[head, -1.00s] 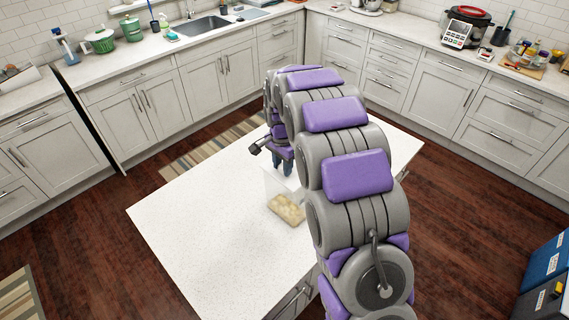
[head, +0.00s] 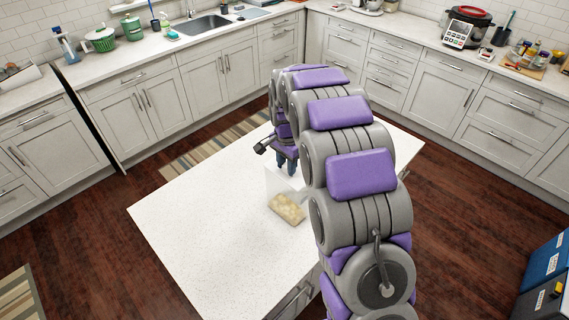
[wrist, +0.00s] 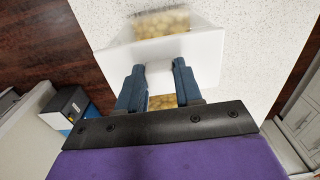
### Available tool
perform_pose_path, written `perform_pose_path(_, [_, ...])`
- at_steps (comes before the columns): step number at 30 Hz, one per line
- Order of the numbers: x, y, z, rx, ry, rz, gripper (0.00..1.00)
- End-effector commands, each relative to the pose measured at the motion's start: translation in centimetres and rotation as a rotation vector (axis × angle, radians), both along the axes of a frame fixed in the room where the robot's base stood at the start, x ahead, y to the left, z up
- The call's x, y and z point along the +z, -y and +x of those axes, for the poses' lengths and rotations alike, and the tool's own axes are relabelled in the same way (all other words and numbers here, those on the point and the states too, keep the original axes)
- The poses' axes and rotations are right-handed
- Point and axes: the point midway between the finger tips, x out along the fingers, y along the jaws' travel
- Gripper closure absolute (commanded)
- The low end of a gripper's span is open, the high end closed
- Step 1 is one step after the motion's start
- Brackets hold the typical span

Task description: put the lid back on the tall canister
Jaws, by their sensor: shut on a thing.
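The tall canister (head: 287,208) is clear and stands upright on the white island, with pale yellow pieces in its lower part. In the wrist view, the canister's contents (wrist: 163,23) show past the far edge of a white, squarish lid (wrist: 207,48). My gripper (wrist: 159,70) is shut on the raised grip of this lid, one blue finger on each side. The lid lies across the view of the canister; whether it touches the rim cannot be told. In the head view my gripper (head: 287,165) is just above and behind the canister, and the lid is hard to make out.
The white island top (head: 205,215) is bare to the left of the canister. My arm hides much of its right side. Counters with a sink (head: 203,24) and several kitchen items line the back walls. Blue and black boxes (head: 545,275) stand at the right.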

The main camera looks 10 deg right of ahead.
Motion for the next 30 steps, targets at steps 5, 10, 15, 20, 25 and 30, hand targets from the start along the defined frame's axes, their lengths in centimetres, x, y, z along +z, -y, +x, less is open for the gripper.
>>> perform_pose_path(5, [-0.02, 0.21, -0.03, 0.0, -0.001, -0.001, 1.0])
perform_pose_path(10, [-0.01, 0.21, -0.02, 0.0, -0.001, -0.001, 1.0])
perform_pose_path(15, [-0.01, 0.2, -0.02, 0.0, -0.001, -0.001, 0.56])
perform_pose_path(20, [-0.01, 0.19, -0.01, 0.0, -0.001, -0.001, 0.4])
perform_pose_path(25, [-0.02, 0.19, -0.01, 0.001, -0.001, -0.001, 0.35])
perform_pose_path(30, [-0.02, 0.18, -0.01, 0.001, 0.0, 0.0, 0.24])
